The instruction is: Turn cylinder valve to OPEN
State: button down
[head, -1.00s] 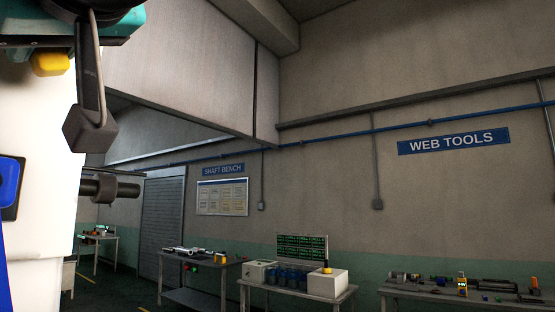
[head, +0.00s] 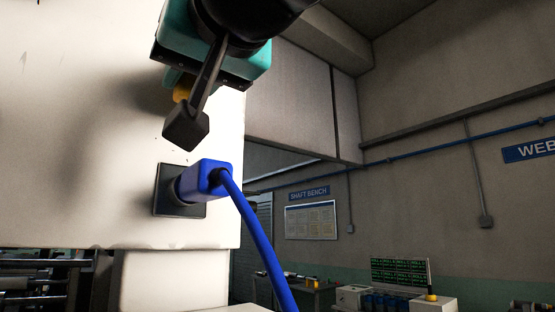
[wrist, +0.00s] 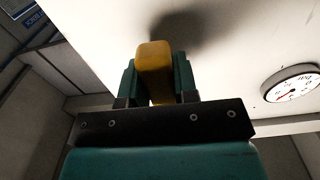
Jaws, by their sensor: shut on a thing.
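A yellow handle (wrist: 155,75), which looks like the cylinder valve's lever, stands between the green fingers of my gripper (wrist: 156,80) in the wrist view. My gripper is shut on it, close against a white machine panel. In the head view my gripper (head: 178,84) hangs from the top, with a bit of the yellow handle (head: 182,93) showing at the fingers. The dark part of my arm in front hides most of the handle there. No OPEN mark shows, and the valve's turn angle cannot be told.
A blue plug (head: 203,180) with a blue cable (head: 258,240) sticks out of the white machine (head: 70,130) below my gripper. A round gauge (wrist: 292,83) is on the right in the wrist view. Benches and a box with a yellow button (head: 432,300) stand farther back.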

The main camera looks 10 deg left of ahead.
jog(key=shift+f, duration=0.15)
jog(key=c, duration=0.9)
grip_release()
